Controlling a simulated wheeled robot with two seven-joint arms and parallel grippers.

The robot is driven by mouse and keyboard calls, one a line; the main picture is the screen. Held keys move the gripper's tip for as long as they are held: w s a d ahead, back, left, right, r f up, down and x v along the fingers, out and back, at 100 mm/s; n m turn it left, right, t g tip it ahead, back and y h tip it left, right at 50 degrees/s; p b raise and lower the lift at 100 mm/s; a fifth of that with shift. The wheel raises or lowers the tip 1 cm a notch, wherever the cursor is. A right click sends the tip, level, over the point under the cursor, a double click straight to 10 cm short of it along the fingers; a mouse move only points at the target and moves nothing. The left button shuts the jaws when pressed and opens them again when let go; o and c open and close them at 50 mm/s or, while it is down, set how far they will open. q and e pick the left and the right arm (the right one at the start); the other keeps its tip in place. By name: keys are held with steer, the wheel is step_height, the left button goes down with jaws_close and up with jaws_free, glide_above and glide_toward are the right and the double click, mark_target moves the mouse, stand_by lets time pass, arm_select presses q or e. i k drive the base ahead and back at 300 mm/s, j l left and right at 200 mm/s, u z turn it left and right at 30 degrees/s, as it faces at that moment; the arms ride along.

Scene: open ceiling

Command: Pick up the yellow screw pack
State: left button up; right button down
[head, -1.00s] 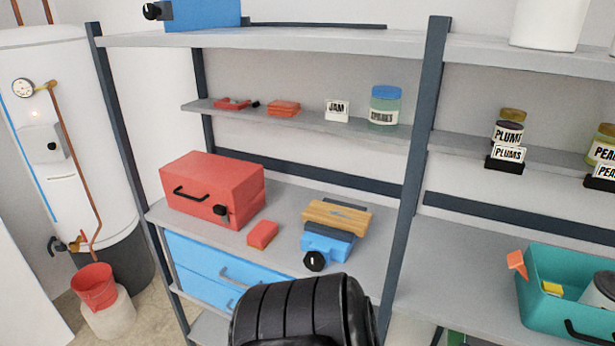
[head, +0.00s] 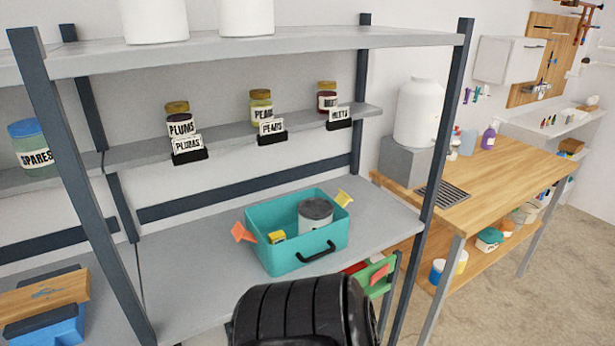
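A small yellow pack (head: 278,237) lies inside the teal crate (head: 310,257), at its left end. It looks like the screw pack, but its print is too small to read. A grey tin (head: 315,215) stands in the crate to the right of the pack. The crate rests on the middle grey shelf and has a black handle on its front. Neither of my grippers is in view. A black ribbed part of my own body fills the bottom middle, in front of the shelf edge.
An orange piece (head: 243,233) and a yellow piece (head: 343,198) stick out at the crate's ends. Dark uprights (head: 445,130) frame the shelf. Labelled jars (head: 180,119) stand on the narrow shelf above. The grey shelf left of the crate (head: 195,275) is bare. A wooden bench (head: 490,170) stands right.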

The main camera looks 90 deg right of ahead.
mark_target(278, 236)
steer(key=z, duration=2.5)
steer(key=i+l+u, duration=0.1)
steer(key=l, duration=0.25)
steer(key=i+l+u, duration=0.1)
steer(key=l, duration=0.2)
steer(key=i+l, duration=0.1)
steer(key=l, duration=0.25)
steer(key=u, duration=0.05)
